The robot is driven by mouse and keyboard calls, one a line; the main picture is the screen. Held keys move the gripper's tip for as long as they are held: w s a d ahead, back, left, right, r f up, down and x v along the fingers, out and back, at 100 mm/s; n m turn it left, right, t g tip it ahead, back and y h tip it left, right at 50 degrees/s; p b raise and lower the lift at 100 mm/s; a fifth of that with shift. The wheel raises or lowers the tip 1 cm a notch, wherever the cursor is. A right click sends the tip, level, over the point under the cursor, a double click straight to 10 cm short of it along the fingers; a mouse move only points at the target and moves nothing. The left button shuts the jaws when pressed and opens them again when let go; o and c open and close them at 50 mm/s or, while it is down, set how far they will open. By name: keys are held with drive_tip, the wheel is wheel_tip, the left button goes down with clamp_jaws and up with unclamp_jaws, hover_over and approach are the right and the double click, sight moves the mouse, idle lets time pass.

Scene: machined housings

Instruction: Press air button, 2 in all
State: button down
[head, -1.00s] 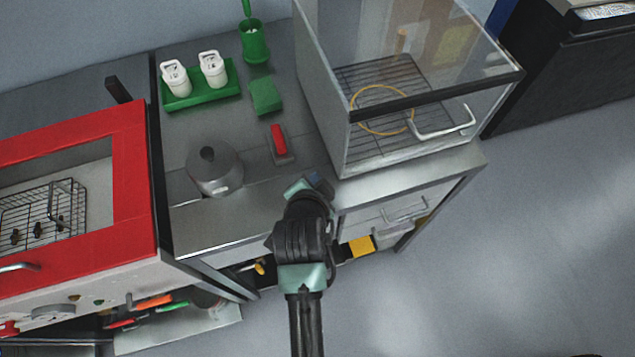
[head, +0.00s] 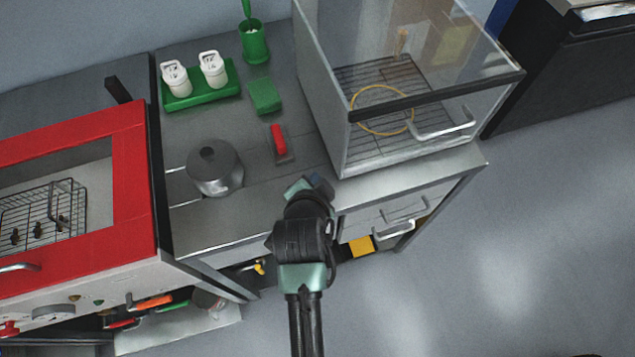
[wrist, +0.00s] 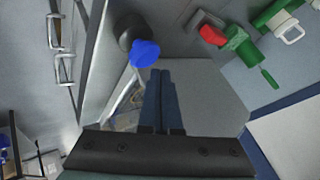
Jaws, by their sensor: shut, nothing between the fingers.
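A blue round cap on a black base (wrist: 144,53) shows in the wrist view, just above and left of my fingertips; it looks like a button, but I see no label. My gripper (wrist: 163,75) is shut and empty, its two dark fingers side by side, pointing toward the area beside the cap. I cannot tell from this view whether they touch it; a small gap seems to show. In the head view my arm covers the counter's front edge, and the blue cap cannot be made out there. No second button of this kind is clear.
A red-handled item (head: 279,140) lies on the counter near a metal pot (head: 214,170). A green tray (head: 202,88) with white containers and a green cup (head: 254,45) stand behind. A glass-walled box (head: 335,125) is right of my arm; a red-framed oven (head: 130,170) is left.

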drive_tip(key=shift+f, duration=0.1)
idle(0.3)
drive_tip(key=shift+f, duration=0.35)
drive_tip(key=shift+f+b, duration=0.8)
drive_tip(key=shift+f, duration=0.05)
idle(0.7)
drive_tip(key=shift+r, duration=0.15)
drive_tip(key=shift+r+p, duration=1.1)
drive_tip(key=shift+p, duration=0.1)
wheel_tip(320, 180, up, 5)
drive_tip(key=p, duration=0.5)
drive_tip(key=shift+r, duration=0.15)
idle(0.4)
